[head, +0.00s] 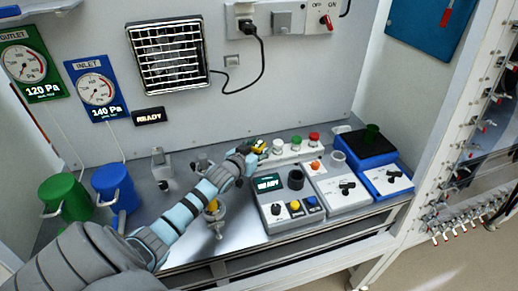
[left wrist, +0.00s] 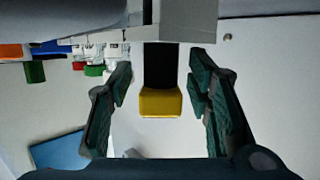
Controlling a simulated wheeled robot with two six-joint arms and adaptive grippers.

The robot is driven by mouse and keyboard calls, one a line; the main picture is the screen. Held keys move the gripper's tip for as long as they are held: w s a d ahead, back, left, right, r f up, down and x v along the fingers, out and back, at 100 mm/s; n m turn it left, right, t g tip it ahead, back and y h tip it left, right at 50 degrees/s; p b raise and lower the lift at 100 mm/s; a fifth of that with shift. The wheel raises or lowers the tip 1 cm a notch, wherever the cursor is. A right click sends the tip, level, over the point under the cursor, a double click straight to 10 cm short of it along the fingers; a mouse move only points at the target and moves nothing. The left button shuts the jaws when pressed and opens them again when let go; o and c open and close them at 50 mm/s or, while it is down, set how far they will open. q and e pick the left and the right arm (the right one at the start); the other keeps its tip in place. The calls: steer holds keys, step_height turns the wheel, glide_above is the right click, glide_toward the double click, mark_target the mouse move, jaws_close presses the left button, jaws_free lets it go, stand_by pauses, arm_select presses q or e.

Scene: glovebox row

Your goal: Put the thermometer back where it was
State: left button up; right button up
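A yellow and black object (left wrist: 160,102), which may be the thermometer, sits between the fingers of my left gripper (left wrist: 160,78) in the left wrist view. Both fingers are spread, with a small gap visible on each side of it. Its black part runs up to a pale grey block at the top of that view. In the head view my left gripper (head: 250,153) is at the back of the bench, beside a small yellow thing (head: 258,143). The arm and gripper hide part of that spot. My right gripper is not in view.
A row of white, red and green knobs (head: 296,143) stands just right of the gripper. In front are a control box (head: 284,208), a switch box (head: 336,191) and a blue device (head: 366,150). Green (head: 64,196) and blue (head: 113,184) canisters stand at left.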

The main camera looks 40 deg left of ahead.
arm_select(q)
steer(key=shift+s+r, duration=0.2)
steer(key=shift+s, duration=0.2)
steer(key=p+v, duration=0.2)
steer(key=v, duration=0.5)
steer(key=shift+d, duration=0.1)
steer(key=shift+w+f, duration=0.1)
steer(key=shift+w, duration=0.1)
